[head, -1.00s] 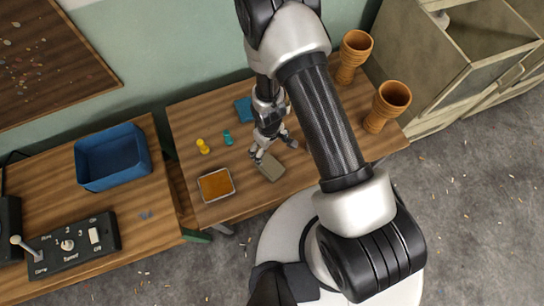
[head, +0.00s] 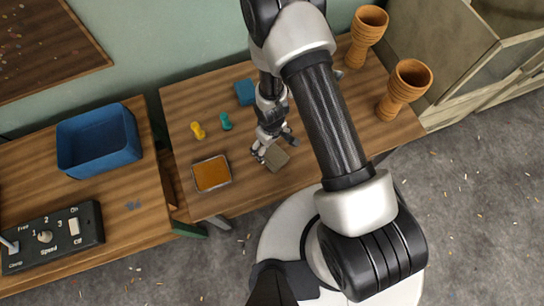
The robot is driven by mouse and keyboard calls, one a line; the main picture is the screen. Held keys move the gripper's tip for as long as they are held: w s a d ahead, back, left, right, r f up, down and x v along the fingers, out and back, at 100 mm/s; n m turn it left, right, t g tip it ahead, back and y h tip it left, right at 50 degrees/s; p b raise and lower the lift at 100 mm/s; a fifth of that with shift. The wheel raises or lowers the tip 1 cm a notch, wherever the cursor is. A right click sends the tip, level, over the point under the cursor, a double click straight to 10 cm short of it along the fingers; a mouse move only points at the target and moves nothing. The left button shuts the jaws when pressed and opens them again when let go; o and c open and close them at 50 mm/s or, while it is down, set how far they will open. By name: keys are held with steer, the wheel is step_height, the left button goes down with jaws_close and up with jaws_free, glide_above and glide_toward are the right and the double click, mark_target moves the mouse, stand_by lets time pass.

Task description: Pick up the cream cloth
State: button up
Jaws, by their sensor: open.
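The cream cloth appears as a small beige-grey folded square (head: 276,159) on the wooden table, near the front. My gripper (head: 270,150) is open and sits just above and beside the cloth's upper left edge. Its fingers hide part of the cloth. I cannot tell whether the fingertips touch it.
On the same table (head: 310,172) are a tray with an orange inside (head: 231,173), a yellow piece (head: 198,130), a teal piece (head: 225,121) and a blue block (head: 245,92). Two goblet drums (head: 405,90) (head: 366,35) stand right. A blue bin (head: 99,141) and control box (head: 52,238) are left.

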mark_target(271, 153)
steer(key=shift+a+f+b, duration=0.1)
steer(key=shift+f+b, duration=2.55)
steer(key=shift+f, duration=0.1)
steer(key=shift+r, duration=0.1)
steer(key=shift+c, duration=0.2)
steer(key=c, duration=1.2)
steer(key=shift+r, duration=0.1)
step_height(271, 153, up, 20)
steer(key=p, duration=1.9)
steer(key=shift+p, duration=0.3)
